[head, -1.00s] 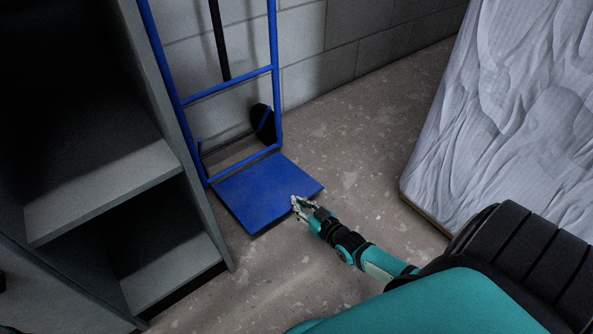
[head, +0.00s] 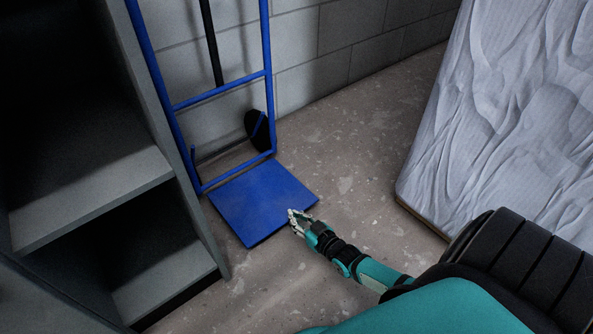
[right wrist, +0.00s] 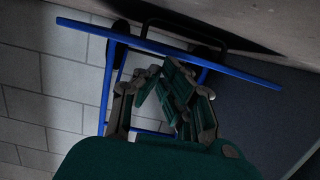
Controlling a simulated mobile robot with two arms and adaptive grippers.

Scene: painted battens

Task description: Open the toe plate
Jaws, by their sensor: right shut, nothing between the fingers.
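The toe plate (head: 258,198) is a flat blue panel at the foot of a blue hand truck (head: 222,89). It lies folded out from the frame, low over the floor and nearly level. In the right wrist view the toe plate (right wrist: 240,73) shows almost edge-on. My right gripper (head: 292,216) is shut and empty at the plate's outer edge, near the right corner. Its fingers also show in the right wrist view (right wrist: 158,72). I cannot tell whether they touch the plate. My left gripper is not in view.
A grey shelf unit (head: 95,200) stands close on the left. A mattress in a wrinkled pale cover (head: 490,120) stands on the right. A block wall (head: 310,50) is behind the hand truck. Bare concrete floor (head: 350,170) lies between the plate and the mattress.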

